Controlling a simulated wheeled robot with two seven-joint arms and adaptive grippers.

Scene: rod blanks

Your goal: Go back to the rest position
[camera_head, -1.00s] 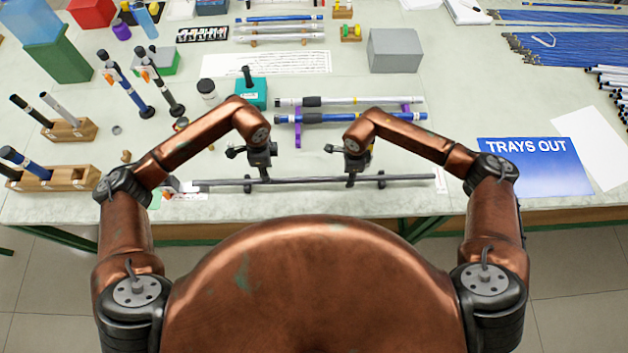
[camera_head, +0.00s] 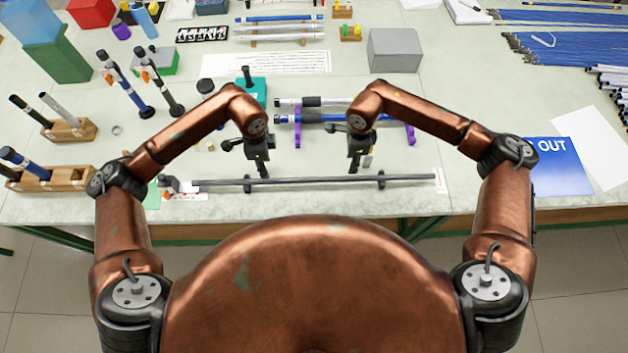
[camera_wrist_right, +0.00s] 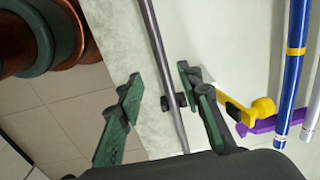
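A long dark grey rod (camera_head: 315,181) lies level along the front of the table, borne by small black supports (camera_head: 381,181). My left gripper (camera_head: 262,169) is above the left part of the rod; its fingers overlap in the head view, so its opening cannot be made out. My right gripper (camera_head: 354,167) is above the right part of the rod. In the right wrist view, the two fingers of my right gripper (camera_wrist_right: 160,103) are spread apart with nothing held, and the rod (camera_wrist_right: 160,50) shows below, between them.
Rods on purple supports (camera_head: 411,134) lie just behind the grippers. A teal block (camera_head: 258,92), upright rods (camera_head: 168,85) and wooden holders (camera_head: 72,178) stand to the left. A blue sign (camera_head: 562,168) lies right, partly behind my right arm. A grey box (camera_head: 395,50) stands farther back.

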